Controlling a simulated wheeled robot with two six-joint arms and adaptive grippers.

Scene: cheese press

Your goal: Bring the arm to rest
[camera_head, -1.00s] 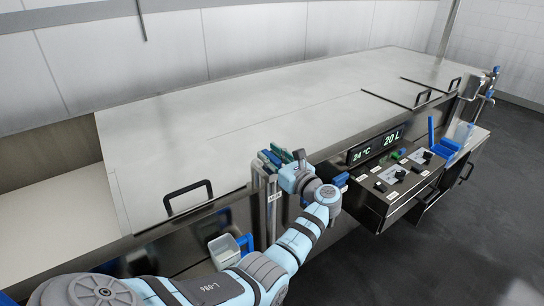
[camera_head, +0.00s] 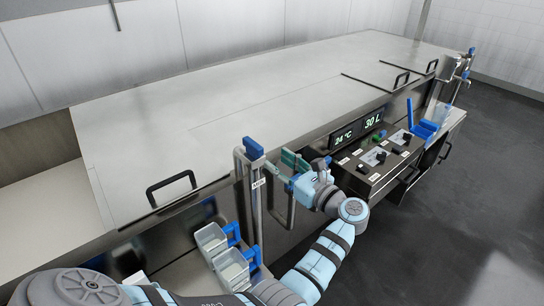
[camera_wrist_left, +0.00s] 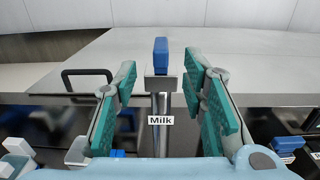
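My left arm reaches in from the bottom of the head view. Its left gripper (camera_head: 284,167) has green finger pads and is just right of the milk lever (camera_head: 253,149), a metal post with a blue top. In the left wrist view my left gripper (camera_wrist_left: 163,78) is open and empty, its pads spread wide. The blue-topped lever (camera_wrist_left: 161,56) with the "Milk" label (camera_wrist_left: 160,119) stands upright beyond and between the pads, with clear space on both sides. My right gripper is in neither view.
A large metal vat with a closed lid (camera_head: 240,100) fills the middle. A black handle (camera_head: 171,188) sits on its near edge. A display (camera_head: 373,121) reads 24 °C and 30 L above a knob panel (camera_head: 376,158). White containers (camera_head: 212,240) hang below the lever. Open floor (camera_head: 480,200) lies right.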

